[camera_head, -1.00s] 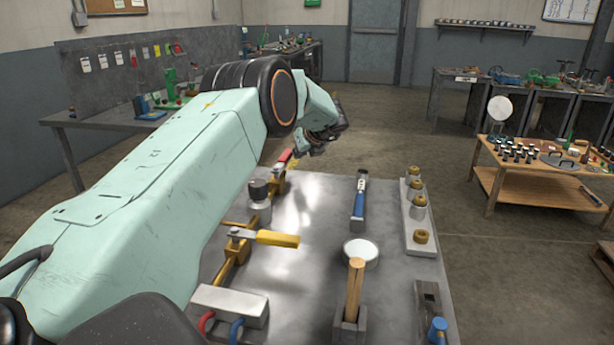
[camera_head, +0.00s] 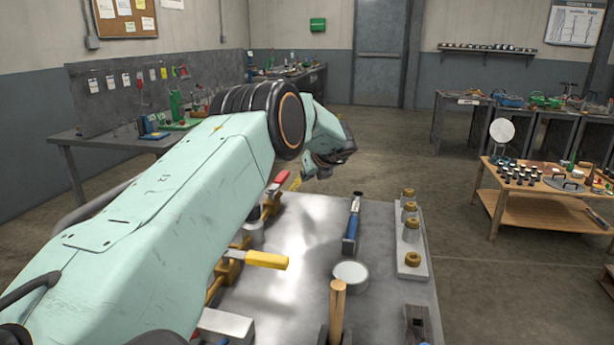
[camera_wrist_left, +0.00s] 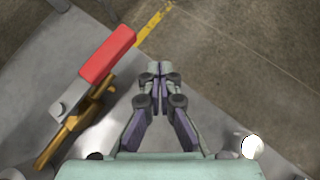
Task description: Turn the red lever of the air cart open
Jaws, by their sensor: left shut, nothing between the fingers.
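The red lever (camera_head: 276,182) sits on a brass valve at the far left of the metal cart top (camera_head: 312,225). In the left wrist view the red lever (camera_wrist_left: 107,55) lies to the left of the fingers, roughly in line with the brass body (camera_wrist_left: 72,128) below it. My left gripper (camera_head: 318,168) is beyond the cart's far edge, to the right of the lever. In the wrist view my left gripper (camera_wrist_left: 155,70) is shut and empty, with a gap between it and the lever. My right gripper is out of view.
A yellow-handled valve (camera_head: 264,260) sits nearer on the cart. A blue tool (camera_head: 352,228), a round white-topped can (camera_head: 350,273), a wooden handle (camera_head: 337,312) and a rack with brass fittings (camera_head: 412,243) stand on the cart. Open floor lies beyond.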

